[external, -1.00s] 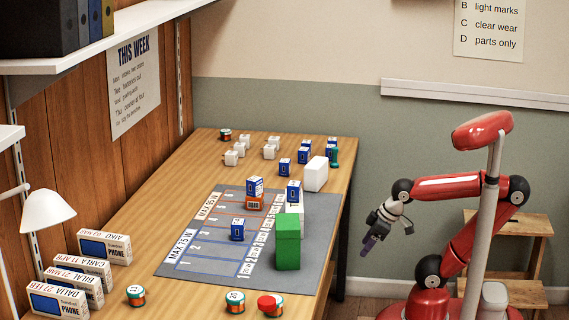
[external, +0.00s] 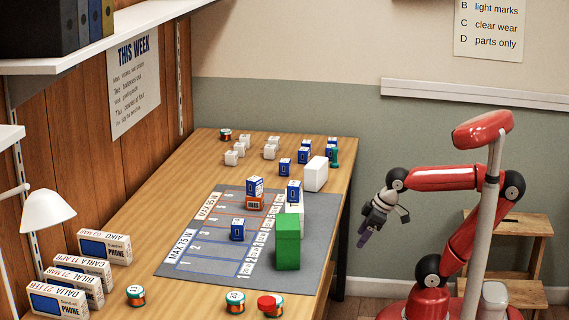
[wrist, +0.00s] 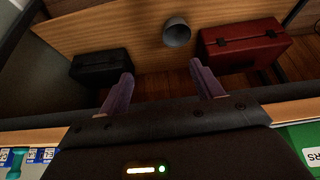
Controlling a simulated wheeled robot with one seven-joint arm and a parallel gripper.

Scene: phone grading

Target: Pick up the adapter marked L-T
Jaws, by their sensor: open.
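Several small white blocks that look like adapters (external: 270,152) stand at the back of the wooden table in the external view. Their markings are too small to read, so I cannot tell which is marked L-T. My gripper (external: 363,238) hangs in the air to the right of the table, apart from everything on it, with its fingers pointing down. In the wrist view my gripper (wrist: 165,82) shows two purple fingers spread apart with nothing between them.
A grey sorting mat (external: 205,255) carries blue boxes, an orange box and a tall green block (external: 288,242). Striped round rolls (external: 135,295) and phone boxes (external: 104,246) stand nearer. The wrist view shows a red case (wrist: 245,43), a black case (wrist: 101,65) and a grey bin (wrist: 177,32).

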